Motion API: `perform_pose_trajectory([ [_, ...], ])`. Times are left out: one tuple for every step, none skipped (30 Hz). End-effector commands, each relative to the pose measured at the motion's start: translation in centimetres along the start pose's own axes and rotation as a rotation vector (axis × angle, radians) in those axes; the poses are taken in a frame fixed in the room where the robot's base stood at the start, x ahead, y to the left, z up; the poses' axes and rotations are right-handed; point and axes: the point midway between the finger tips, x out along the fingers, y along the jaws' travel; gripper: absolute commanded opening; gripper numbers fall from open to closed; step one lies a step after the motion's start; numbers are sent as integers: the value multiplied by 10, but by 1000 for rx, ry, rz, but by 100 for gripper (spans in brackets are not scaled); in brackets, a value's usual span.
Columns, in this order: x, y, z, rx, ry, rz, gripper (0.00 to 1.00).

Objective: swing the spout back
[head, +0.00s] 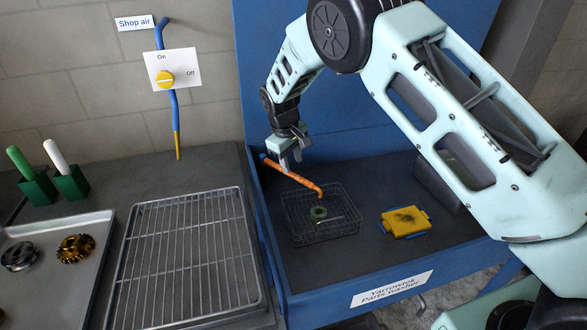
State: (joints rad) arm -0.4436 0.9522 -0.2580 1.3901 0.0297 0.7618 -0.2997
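The orange spout (305,183) slants from the upper left down to the right, and its bent tip hangs over the wire basket (322,228) in the blue parts washer. My gripper (291,166) is at the spout's upper half, pointing down. Its two fingers show apart with a gap between them. One fingertip overlaps the spout in the picture and the other shows just behind it. I cannot tell whether either finger touches it. A small ring-shaped gear (318,213) lies in the basket.
The shop air knob (165,79) is on the wall. My arm spans the washer's right side.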

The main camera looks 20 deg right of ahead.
Motion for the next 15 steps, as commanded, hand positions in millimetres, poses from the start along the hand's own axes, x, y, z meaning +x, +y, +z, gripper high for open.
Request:
perform_pose_trajectory([
  [9,1,0,1,-2,0,39],
  [15,1,1,1,-3,0,39],
  [20,1,1,2,-2,0,39],
  [25,0,1,2,-2,0,39],
  [29,0,0,2,-1,0,39],
  [33,0,0,2,-1,0,39],
  [36,0,0,1,-1,-1,39],
  [39,0,0,1,-1,-1,39],
  [42,0,0,1,0,0,39],
  [43,0,0,1,0,0,39],
  [44,0,0,1,1,0,39],
  [46,0,0,1,2,0,39],
  [46,0,0,1,2,0,39],
  [47,0,0,1,2,0,39],
  [47,0,0,1,2,0,39],
])
